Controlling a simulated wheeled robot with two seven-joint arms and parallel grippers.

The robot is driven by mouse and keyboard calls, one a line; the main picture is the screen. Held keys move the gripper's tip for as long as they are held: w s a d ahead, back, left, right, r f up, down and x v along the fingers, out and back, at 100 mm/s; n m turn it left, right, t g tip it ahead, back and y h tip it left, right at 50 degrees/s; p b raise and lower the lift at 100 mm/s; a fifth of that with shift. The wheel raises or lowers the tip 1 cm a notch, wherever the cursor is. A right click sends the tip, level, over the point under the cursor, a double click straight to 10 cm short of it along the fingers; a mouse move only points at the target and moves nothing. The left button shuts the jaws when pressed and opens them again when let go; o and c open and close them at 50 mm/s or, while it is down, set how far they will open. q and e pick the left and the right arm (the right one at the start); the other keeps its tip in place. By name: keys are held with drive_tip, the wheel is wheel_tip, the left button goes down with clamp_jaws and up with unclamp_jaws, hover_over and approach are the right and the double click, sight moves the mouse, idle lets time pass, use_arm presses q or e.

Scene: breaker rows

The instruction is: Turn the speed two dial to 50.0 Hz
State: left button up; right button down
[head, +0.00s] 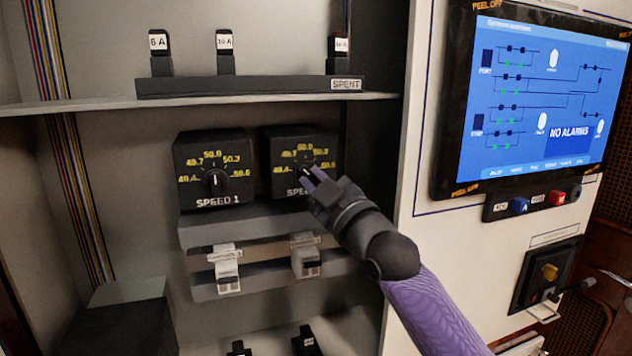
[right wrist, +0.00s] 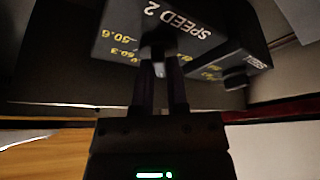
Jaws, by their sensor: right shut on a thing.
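The speed two dial is a black box (head: 284,143) with yellow numbers from 49.4 to 50.6, on the shelf unit. My right gripper (head: 310,176) reaches it from the lower right, with its fingers shut on the knob. In the right wrist view the knob (right wrist: 158,66) sits between my two fingers, below the upside-down SPEED 2 label (right wrist: 170,18). The fingers cover much of the knob, so I cannot tell its exact setting. My left gripper is not in view.
The speed one dial (head: 215,183) stands close on the left, its pointer near 50.0. A shelf (head: 200,103) with several labelled breakers runs above. Breakers (head: 306,260) sit below. A blue screen (head: 545,100) reads NO ALARMS on the white panel at right.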

drive_tip(key=shift+a+m+t+h+p, duration=0.1)
drive_tip(key=shift+m+t+h+p, duration=0.3)
drive_tip(key=shift+m, duration=0.4)
drive_tip(key=shift+m+t+h+p, duration=0.1)
drive_tip(key=shift+m+t+p, duration=0.1)
drive_tip(key=shift+m+p, duration=0.45)
drive_tip(key=m+t+h+p, duration=0.1)
drive_tip(key=m, duration=0.2)
drive_tip(key=shift+m, duration=0.25)
drive_tip(key=shift+m+t+h+p, duration=0.4)
drive_tip(key=shift+m+h+p, duration=0.6)
drive_tip(key=shift+m, duration=0.7)
drive_tip(key=shift+a+f+m, duration=0.1)
drive_tip(key=shift+m, duration=0.4)
drive_tip(key=shift+m+h+p, duration=0.3)
drive_tip(key=c, duration=0.6)
unclamp_jaws()
drive_tip(key=shift+c, duration=0.2)
